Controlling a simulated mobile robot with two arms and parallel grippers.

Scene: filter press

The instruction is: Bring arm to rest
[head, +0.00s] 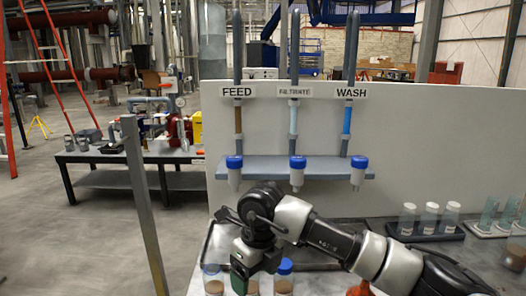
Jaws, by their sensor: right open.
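My right arm comes in from the lower right and bends down over the bench (335,288). Its gripper (240,276) hangs at the front of the bench, dark with a green part, open, in front of jars with tan contents. One jar (213,280) shows to its left and a blue-capped jar (284,279) to its right. The fingertips are hard to make out, and what lies behind them is hidden. I see nothing held. My left gripper is not in view.
A white panel (420,140) bears FEED, FILTRATE and WASH lines above a shelf (330,174) with blue-capped bottles. White-capped jars (430,215) stand at the right. An orange object (360,288) lies under the arm.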

